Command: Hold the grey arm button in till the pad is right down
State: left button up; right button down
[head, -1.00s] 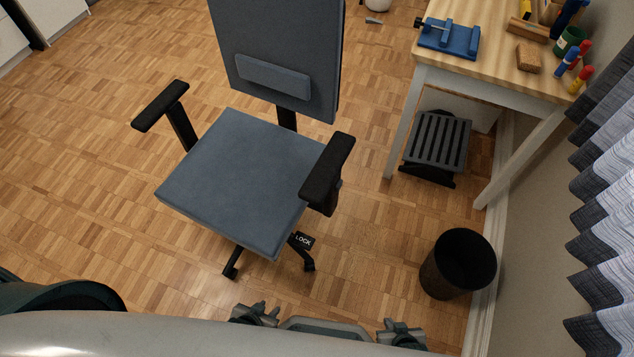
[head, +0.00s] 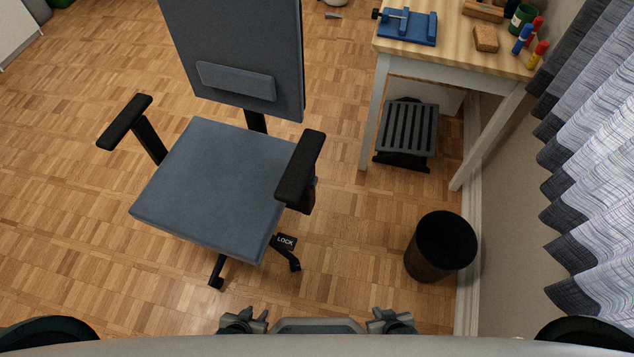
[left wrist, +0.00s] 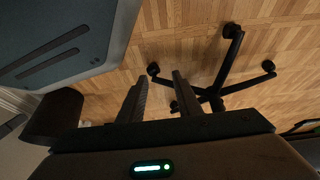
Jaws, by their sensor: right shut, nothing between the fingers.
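The blue-grey office chair (head: 215,190) stands in front of me, its two black arm pads on upright posts. The pad nearer the desk (head: 300,165) stands raised above the seat, and so does the other pad (head: 125,120). I cannot make out the grey button on either arm. My left gripper (head: 243,320) is low in the head view, short of the chair. In the left wrist view its two fingers (left wrist: 158,85) are apart and empty, with the chair's wheeled base (left wrist: 212,95) beyond them. My right gripper (head: 392,320) is shut and empty, also short of the chair.
A black waste bin (head: 440,247) stands right of the chair by the wall. A desk (head: 455,45) with tools and a slatted footrest (head: 408,130) under it are at the back right. A LOCK tag (head: 286,241) shows below the seat. Floor left of the chair is clear.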

pick_arm(q)
jog(key=shift+s, duration=0.1)
grip_shut()
jog(key=shift+w+r, duration=0.2)
jog(key=shift+w, duration=0.6)
jog(key=shift+s, duration=0.1)
jog(key=shift+s+f, duration=0.2)
jog(key=shift+s, duration=0.5)
jog(key=shift+w, duration=0.15)
jog(key=shift+w+r, duration=0.2)
jog(key=shift+w, duration=0.5)
